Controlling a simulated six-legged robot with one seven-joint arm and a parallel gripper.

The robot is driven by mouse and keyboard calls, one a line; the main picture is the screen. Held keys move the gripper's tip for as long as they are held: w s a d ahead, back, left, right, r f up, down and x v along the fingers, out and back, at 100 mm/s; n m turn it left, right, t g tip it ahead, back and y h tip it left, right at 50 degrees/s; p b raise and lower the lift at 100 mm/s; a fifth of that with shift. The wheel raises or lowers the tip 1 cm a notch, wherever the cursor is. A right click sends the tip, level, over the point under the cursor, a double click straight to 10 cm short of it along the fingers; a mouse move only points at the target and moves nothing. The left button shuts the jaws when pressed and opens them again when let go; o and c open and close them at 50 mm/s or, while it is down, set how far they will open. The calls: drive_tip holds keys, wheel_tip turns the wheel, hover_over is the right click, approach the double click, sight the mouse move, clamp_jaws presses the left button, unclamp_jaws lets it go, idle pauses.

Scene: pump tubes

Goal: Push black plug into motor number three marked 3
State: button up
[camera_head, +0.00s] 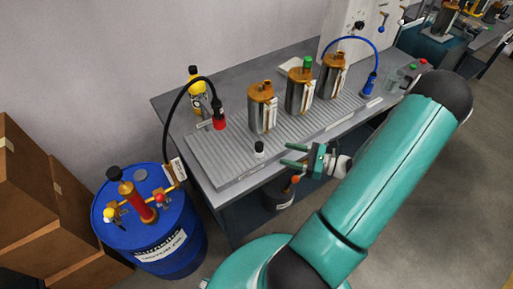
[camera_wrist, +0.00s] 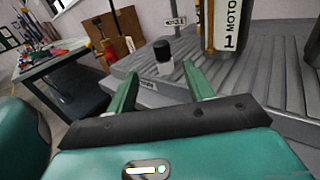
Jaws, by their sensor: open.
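The black plug (camera_head: 259,149), a small piece with a black top and pale lower part, stands upright near the grey table's front left edge. It also shows in the wrist view (camera_wrist: 163,50). My gripper (camera_head: 285,155) is open and empty, just right of the plug in the head view. In the wrist view my gripper's green fingers (camera_wrist: 158,72) point at the plug, which stands just beyond the tips, between them. Three metal motors with copper tops stand in a row. The nearest (camera_wrist: 228,25) is marked 1. The farthest motor (camera_head: 332,77) stands at right; its marking is unreadable.
The middle motor (camera_head: 299,92) carries a green plug. A red plug (camera_head: 219,119) with a black hose stands left, and a blue plug (camera_head: 371,85) with a blue hose stands right. A blue barrel (camera_head: 160,235) stands left of the ribbed table (camera_head: 228,168).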

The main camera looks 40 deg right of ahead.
sight(259, 143)
drive_tip(key=x, duration=0.5)
drive_tip(key=shift+w, duration=0.3)
drive_tip(key=x, duration=0.5)
drive_tip(key=shift+w+a+r, duration=0.15)
drive_tip(key=shift+w+a, duration=0.15)
drive_tip(key=c, duration=1.1)
